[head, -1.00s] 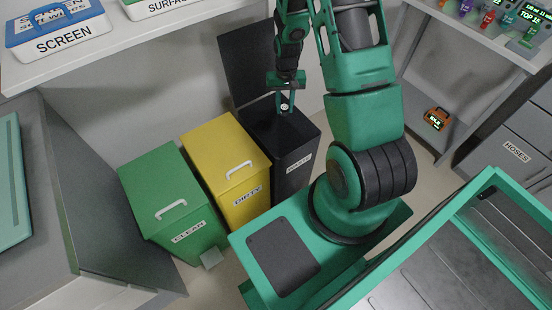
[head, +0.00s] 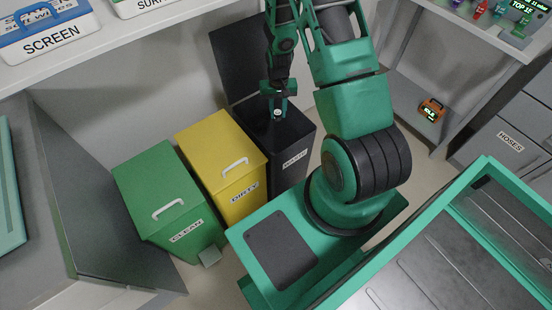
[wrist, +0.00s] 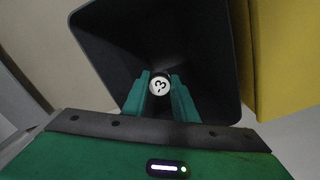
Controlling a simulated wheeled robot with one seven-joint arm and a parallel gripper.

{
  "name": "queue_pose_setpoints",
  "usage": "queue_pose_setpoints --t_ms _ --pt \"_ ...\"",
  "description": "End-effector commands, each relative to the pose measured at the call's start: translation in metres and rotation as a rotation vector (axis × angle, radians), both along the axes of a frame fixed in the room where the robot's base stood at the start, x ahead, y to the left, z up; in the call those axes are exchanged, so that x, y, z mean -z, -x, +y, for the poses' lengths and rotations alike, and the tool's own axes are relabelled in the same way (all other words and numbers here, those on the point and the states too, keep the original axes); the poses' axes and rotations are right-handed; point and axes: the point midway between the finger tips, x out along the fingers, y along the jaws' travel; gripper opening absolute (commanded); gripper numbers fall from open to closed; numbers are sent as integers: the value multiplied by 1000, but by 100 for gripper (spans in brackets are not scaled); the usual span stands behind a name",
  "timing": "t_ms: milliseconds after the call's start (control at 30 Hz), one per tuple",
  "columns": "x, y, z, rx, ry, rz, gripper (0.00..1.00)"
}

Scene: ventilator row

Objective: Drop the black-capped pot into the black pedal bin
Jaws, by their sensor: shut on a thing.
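The black pedal bin (head: 292,161) stands at the right end of a row of bins, its lid (head: 238,58) raised against the wall. My gripper (head: 277,112) is over its open mouth, pointing down. In the wrist view, my gripper's green fingers (wrist: 159,98) are shut on a small pot (wrist: 159,84), with the bin's dark inside (wrist: 205,45) around and beneath it. The pot's round white end with a dark "3" mark and dark rim faces the wrist camera. The fingers hide its sides, and I cannot make out its cap colour clearly.
A yellow bin (head: 218,150) labelled DIRTY stands beside the black bin, and a green bin (head: 155,185) labelled CLEAN beyond it; both lids are shut. A white shelf (head: 110,45) runs above them. An orange device (head: 431,110) sits at right.

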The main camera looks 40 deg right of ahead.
Motion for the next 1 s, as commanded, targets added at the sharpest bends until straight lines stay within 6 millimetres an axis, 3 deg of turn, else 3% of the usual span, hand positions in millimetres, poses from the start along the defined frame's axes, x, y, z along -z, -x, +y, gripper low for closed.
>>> queue_pose_setpoints --t_ms 233,267,333,733,1000 --pt "0 0 0 0 0 0 0" --pt "0 0 0 0 0 0 33" --pt "0 0 0 0 0 0 48" --pt "-5 -1 0 0 0 -1 48" --pt "-44 -1 4 -2 -1 -3 48"
